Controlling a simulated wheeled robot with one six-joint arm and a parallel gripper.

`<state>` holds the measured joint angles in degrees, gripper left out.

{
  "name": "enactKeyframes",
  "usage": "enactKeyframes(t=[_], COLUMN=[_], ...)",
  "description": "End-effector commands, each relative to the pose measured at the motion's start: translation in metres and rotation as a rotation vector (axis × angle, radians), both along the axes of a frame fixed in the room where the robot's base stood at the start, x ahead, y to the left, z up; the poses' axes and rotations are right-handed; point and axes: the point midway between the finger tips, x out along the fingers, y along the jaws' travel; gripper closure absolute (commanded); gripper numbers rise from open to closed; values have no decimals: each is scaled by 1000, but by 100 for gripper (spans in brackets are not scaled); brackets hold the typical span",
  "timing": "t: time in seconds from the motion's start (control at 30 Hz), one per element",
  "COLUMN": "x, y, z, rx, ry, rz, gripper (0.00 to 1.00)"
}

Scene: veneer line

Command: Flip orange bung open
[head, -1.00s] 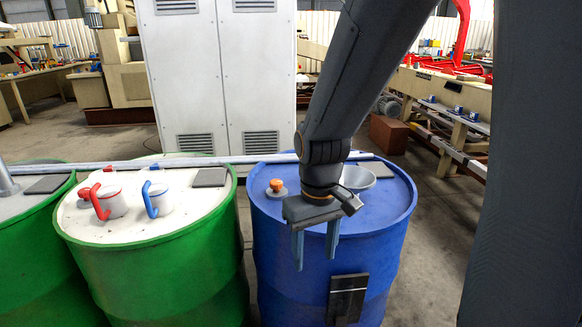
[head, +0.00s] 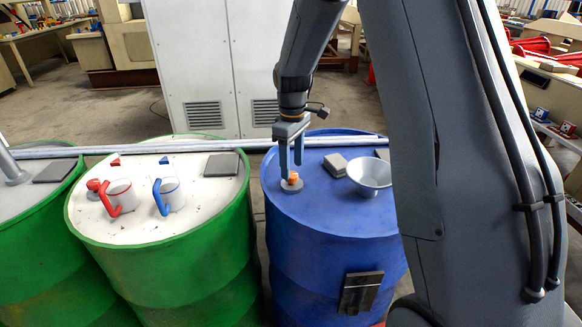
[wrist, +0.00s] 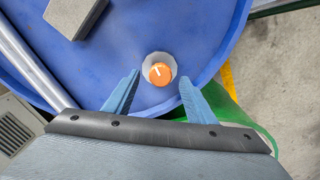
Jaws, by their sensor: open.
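The orange bung (head: 292,178) sits in a round grey fitting on the blue drum's lid (head: 325,205), near its left rim. In the wrist view the orange bung (wrist: 159,73) shows a white mark on top, inside the pale ring of its fitting. My gripper (head: 291,168) points down over that side of the lid, close by the bung. In the wrist view my gripper (wrist: 158,82) is open, its blue fingers one on each side of the bung's line and the bung slightly beyond the tips. Nothing is held. I cannot tell the exact height gap.
A grey block (head: 335,165) and a pale bowl (head: 370,174) stand on the blue lid, right of the bung. A metal pipe (head: 220,146) runs behind the drums. A green drum (head: 165,255) with red and blue mugs stands to the left. A white cabinet (head: 195,60) is behind.

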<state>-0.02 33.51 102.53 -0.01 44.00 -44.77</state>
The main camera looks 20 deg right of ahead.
Motion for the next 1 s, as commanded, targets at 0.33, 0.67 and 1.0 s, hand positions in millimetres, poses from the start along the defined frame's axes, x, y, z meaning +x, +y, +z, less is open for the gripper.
enactKeyframes(t=[0.33, 0.67, 1.0], x=[0, 0, 0], y=[2, 3, 3], z=[-26, -26, -26], rx=[0, 1, 0], ry=[0, -1, 0], rz=[2, 4, -9], gripper=[49, 69, 90])
